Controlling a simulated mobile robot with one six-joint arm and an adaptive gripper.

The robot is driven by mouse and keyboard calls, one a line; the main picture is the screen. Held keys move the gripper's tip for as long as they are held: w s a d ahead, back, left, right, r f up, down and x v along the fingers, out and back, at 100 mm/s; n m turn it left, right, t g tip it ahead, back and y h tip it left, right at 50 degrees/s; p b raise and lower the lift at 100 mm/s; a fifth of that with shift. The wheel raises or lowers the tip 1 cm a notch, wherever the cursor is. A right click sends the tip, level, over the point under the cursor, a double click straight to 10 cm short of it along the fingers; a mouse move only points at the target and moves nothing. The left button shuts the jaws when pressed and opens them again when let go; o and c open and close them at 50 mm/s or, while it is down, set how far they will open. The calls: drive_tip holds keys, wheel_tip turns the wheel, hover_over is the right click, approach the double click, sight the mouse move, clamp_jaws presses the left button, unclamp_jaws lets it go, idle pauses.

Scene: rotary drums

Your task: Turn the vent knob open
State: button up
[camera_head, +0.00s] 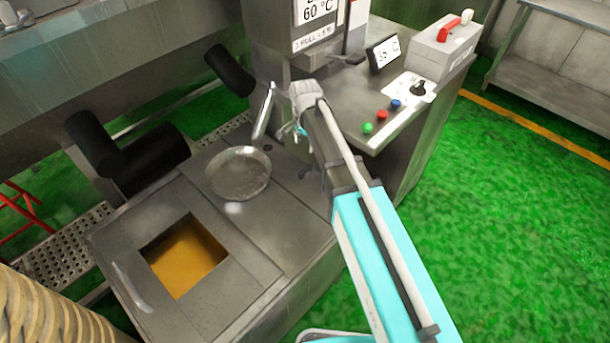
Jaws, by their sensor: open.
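A black rotary knob (418,88) sits on a white marked plate on the sloped top of the steel control cabinet. I cannot read its markings, so its setting and whether it is the vent knob are unclear. My gripper (299,132) is at the far end of my arm, left of the cabinet and well apart from this knob. It is small in the picture and partly hidden by my wrist. It is open, and I see nothing held in it.
Green, red and blue buttons (382,115) line the cabinet's front edge. A display (384,53) and a grey box with a red handle (447,45) stand behind. A round metal pan (240,172) lies on the steel unit at left. Green floor (510,220) is clear at right.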

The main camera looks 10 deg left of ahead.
sight(305, 170)
drive_tip(key=shift+f, duration=0.1)
idle(0.3)
wheel_tip(305, 170, down, 14)
drive_tip(key=b, duration=1.3)
drive_tip(key=shift+r+b, duration=0.2)
drive_tip(key=shift+b, duration=0.15)
clamp_jaws()
idle(0.4)
